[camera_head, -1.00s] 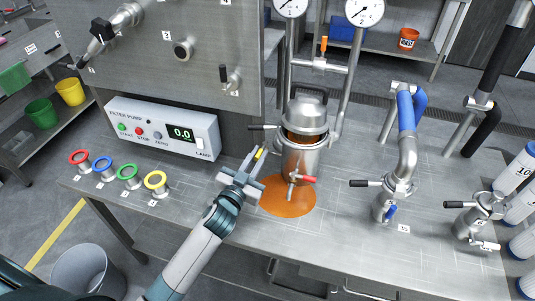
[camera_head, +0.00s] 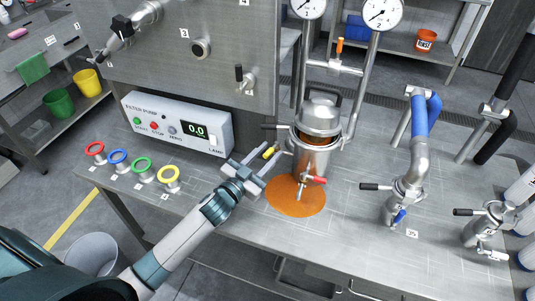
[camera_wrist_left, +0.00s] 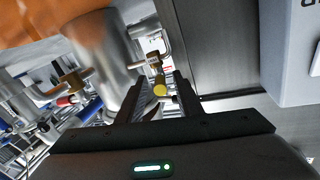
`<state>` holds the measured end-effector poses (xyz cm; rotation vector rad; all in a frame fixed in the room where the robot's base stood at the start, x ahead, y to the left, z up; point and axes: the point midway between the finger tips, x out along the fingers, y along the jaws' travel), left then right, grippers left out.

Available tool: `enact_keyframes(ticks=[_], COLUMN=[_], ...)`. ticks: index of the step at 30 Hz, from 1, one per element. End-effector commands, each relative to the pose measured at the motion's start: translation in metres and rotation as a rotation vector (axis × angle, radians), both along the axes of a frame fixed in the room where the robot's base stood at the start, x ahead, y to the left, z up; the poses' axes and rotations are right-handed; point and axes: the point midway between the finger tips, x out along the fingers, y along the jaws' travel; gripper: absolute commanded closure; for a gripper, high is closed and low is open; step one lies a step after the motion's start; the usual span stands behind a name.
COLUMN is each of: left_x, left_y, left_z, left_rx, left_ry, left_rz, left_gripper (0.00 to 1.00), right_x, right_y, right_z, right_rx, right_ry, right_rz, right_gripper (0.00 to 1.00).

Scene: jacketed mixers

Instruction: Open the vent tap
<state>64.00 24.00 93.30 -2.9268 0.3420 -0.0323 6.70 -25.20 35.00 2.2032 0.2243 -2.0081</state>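A small tap with a yellow handle (camera_head: 269,152) is on the left side of the steel filter vessel (camera_head: 314,158). My left gripper (camera_head: 266,158) is beside the vessel, at this handle. In the left wrist view the yellow handle (camera_wrist_left: 159,85) shows between the tips of my open left fingers (camera_wrist_left: 161,78). I cannot tell whether either finger touches it. A red-handled tap (camera_head: 314,180) is low on the vessel's front, and an orange handle (camera_head: 339,46) stands on the crosspipe above. I see no label naming the vent tap. My right gripper is out of view.
The filter pump box (camera_head: 178,123) is left of my left gripper. Several coloured rings (camera_head: 168,180) line the table's left edge. An orange puddle (camera_head: 296,202) lies under the vessel. Pipe valves (camera_head: 408,190) stand to the right. The front middle of the steel table is clear.

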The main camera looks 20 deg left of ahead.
Motion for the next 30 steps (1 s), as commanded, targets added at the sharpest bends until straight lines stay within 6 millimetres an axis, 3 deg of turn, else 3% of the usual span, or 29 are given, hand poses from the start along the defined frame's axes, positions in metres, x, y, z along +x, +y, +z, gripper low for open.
enact_keyframes(ticks=[8, 14, 30], left_x=[-0.004, -0.021, -0.108], left_y=[0.001, 0.005, 0.025], left_z=[0.0, -0.002, -0.003], left_rx=[0.0, -0.001, 0.0], left_ry=[0.0, 0.0, 0.001], left_rz=[0.0, 0.0, 0.0], left_gripper=[0.68, 0.68, 0.68], right_x=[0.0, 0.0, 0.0], right_y=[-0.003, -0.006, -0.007], right_z=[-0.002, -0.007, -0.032], right_rx=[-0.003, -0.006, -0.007], right_ry=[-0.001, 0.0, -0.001], right_rz=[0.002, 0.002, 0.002], right_gripper=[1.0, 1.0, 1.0])
